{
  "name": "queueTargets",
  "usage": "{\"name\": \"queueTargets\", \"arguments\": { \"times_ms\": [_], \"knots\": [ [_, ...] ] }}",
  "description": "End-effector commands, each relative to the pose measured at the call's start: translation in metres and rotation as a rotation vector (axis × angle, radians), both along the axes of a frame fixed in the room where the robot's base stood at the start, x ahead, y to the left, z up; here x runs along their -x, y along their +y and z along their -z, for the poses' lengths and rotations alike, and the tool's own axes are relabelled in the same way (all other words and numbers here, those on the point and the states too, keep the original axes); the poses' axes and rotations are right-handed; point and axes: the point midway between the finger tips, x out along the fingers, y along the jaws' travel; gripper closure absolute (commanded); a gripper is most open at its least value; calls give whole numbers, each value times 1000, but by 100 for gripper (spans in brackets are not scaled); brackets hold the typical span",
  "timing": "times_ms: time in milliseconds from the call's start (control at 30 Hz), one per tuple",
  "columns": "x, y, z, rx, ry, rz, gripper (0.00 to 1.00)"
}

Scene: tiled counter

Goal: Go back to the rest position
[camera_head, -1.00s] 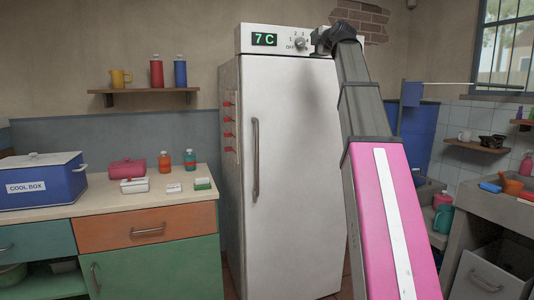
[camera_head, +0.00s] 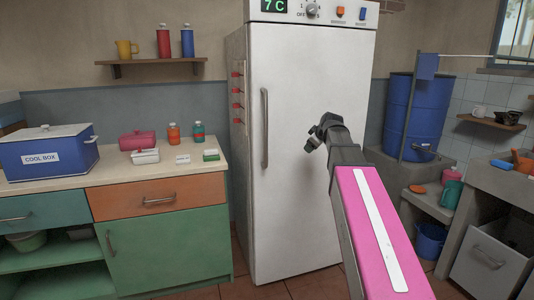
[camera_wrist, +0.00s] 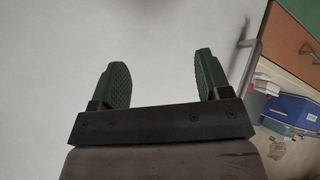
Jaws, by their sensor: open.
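My gripper (camera_wrist: 162,80) is open and empty in the wrist view, its two green ridged fingers spread apart in front of a plain pale surface, likely the fridge door. In the head view my gripper (camera_head: 312,142) is small and dark at the end of my pink arm, in front of the white fridge (camera_head: 305,200). The fridge door is shut, with a long vertical handle (camera_head: 265,128) on its left side. My gripper is to the right of the handle and apart from it. Its fingertips are hard to make out there.
A shelf (camera_head: 150,65) hangs above. A blue barrel (camera_head: 415,118) and a sink unit (camera_head: 500,195) stand at right. The fridge has a control panel on top.

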Motion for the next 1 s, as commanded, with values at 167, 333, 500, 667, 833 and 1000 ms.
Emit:
{"name": "queueTargets", "arguments": {
  "times_ms": [167, 333, 500, 667, 833, 1000],
  "knots": [
    [35, 6, 86, -63, 165, 110, 30],
    [72, 9, 157, -109, 312, 231, 30],
    [115, 11, 223, -140, 451, 364, 30],
    [160, 13, 278, -152, 575, 496, 30],
    [213, 13, 329, -152, 692, 645, 30],
    [258, 12, 366, -137, 778, 775, 30]
  ]
}}
